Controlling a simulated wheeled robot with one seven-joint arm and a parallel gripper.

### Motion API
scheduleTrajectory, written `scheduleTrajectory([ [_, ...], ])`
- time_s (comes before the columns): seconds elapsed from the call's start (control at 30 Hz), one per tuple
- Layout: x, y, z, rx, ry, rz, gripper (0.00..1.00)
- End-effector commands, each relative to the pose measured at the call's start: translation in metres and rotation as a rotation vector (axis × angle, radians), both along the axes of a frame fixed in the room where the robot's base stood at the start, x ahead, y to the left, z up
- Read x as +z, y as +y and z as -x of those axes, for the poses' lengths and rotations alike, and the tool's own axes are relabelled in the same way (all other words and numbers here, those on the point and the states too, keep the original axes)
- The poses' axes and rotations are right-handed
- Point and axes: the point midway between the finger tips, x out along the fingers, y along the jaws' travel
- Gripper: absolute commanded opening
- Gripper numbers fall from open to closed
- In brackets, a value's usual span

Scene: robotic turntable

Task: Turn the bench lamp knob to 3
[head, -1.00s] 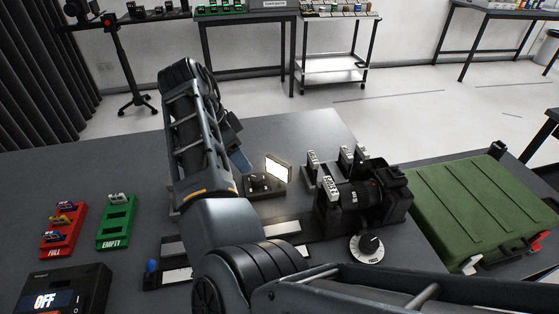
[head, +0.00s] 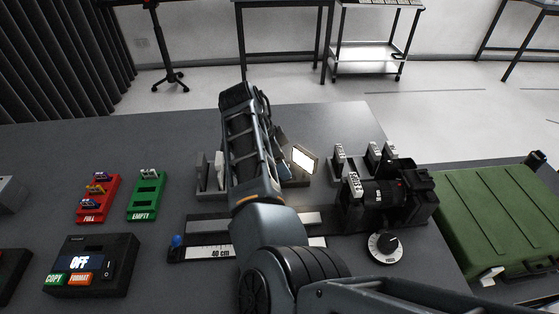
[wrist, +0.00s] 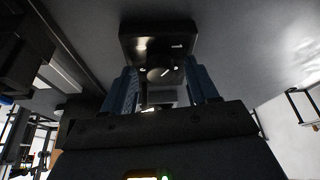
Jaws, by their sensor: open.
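A small lit white panel (head: 304,158), which looks like the bench lamp, stands on the table just right of my forearm in the head view. My arm hides most of its base. In the wrist view a black box (wrist: 158,38) with a round dark knob (wrist: 160,73) lies ahead; I cannot read its markings or setting. My gripper (wrist: 164,85) is open, with one blue finger to the left and one to the right of the knob in the picture. Nothing is held. I cannot tell whether the fingers touch the knob. In the head view my arm mostly hides the gripper.
A black camera (head: 400,195) on a slide mount and a focus dial (head: 384,246) stand to the right. A green case (head: 495,215) is farther right. Red (head: 98,198) and green (head: 146,195) card trays and an OFF box (head: 92,262) lie left. The far table is clear.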

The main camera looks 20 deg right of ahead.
Motion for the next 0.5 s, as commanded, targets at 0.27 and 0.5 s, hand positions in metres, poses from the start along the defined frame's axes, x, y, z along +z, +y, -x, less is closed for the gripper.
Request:
scheduleTrajectory([
  [0.27,0.0003,0.0001,-0.0001,0.0,0.0,0.0,0.42],
  [0.5,0.0005,0.0002,-0.0001,0.0,0.0,0.0,0.19],
])
